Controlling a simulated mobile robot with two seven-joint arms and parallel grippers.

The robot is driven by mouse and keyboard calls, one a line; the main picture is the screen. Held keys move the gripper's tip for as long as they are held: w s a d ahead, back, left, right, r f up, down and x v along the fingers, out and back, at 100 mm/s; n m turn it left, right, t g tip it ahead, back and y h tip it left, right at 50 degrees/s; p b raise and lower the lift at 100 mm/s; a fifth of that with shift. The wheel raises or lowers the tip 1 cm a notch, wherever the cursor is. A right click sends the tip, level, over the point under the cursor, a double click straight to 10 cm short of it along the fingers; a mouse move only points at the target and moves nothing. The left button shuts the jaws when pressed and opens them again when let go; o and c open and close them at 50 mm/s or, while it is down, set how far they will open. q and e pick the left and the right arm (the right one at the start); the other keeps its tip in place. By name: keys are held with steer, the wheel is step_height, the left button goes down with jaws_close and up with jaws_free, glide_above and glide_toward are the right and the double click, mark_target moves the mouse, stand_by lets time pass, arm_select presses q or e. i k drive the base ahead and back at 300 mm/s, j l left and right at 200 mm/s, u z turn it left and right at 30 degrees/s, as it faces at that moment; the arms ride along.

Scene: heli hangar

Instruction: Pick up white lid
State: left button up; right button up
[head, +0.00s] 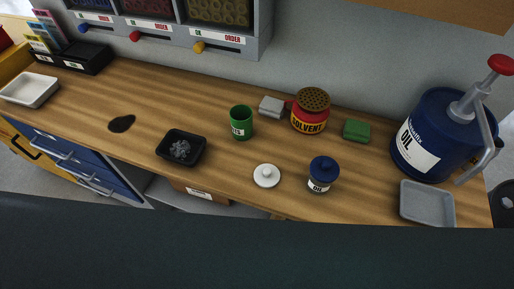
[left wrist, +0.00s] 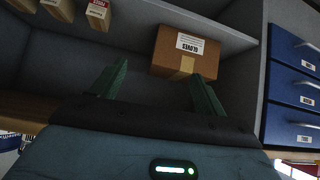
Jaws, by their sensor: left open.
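My left gripper (left wrist: 158,88) shows only in the left wrist view. Its two dark green fingers are apart with nothing between them. It faces a shelf space with a cardboard box, and the lid is not in that view. My right gripper is not seen in either view.
Near the lid stand the black tray (head: 182,148), oil jar (head: 322,175), green cup (head: 240,123) and solvent can (head: 310,112). A grey tray (head: 427,204) and blue pump drum (head: 436,135) are at right. A cardboard box (left wrist: 187,52) sits in the shelf. Bench left of the black tray is mostly clear.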

mark_target(266, 176)
steer(key=j+z, duration=0.15)
steer(key=z, duration=0.95)
steer(key=k+j+z, duration=0.2)
steer(key=j+z, duration=0.25)
steer(key=k+j+z, duration=0.2)
steer(key=z, duration=0.25)
steer(key=k+j+z, duration=0.25)
steer(key=k+j, duration=0.4)
steer(key=j, duration=0.15)
steer(key=i, duration=0.25)
